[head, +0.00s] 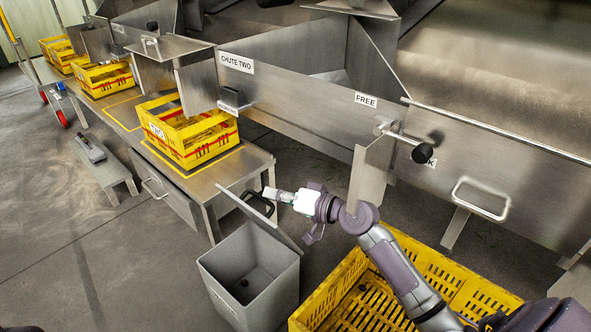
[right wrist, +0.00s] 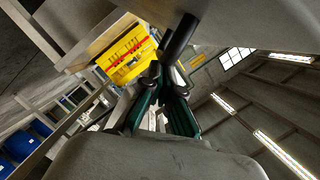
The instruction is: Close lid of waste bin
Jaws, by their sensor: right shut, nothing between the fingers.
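The grey waste bin (head: 272,273) stands on the floor, left of a large yellow crate. Its lid (head: 262,222) is open, a thin flat panel standing tilted up from the bin's back edge. My right gripper (head: 258,200) reaches in from the right, at the far side of the lid near its upper part. The lid partly hides its dark fingers, so I cannot tell whether they touch it. In the right wrist view the fingers (right wrist: 162,72) are together, with nothing seen between them. My left gripper is not in view.
A steel bench (head: 222,181) with a yellow crate (head: 187,148) stands behind and left of the bin. The large yellow crate (head: 476,296) lies under my right arm. A steel chute wall (head: 310,110) runs behind.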

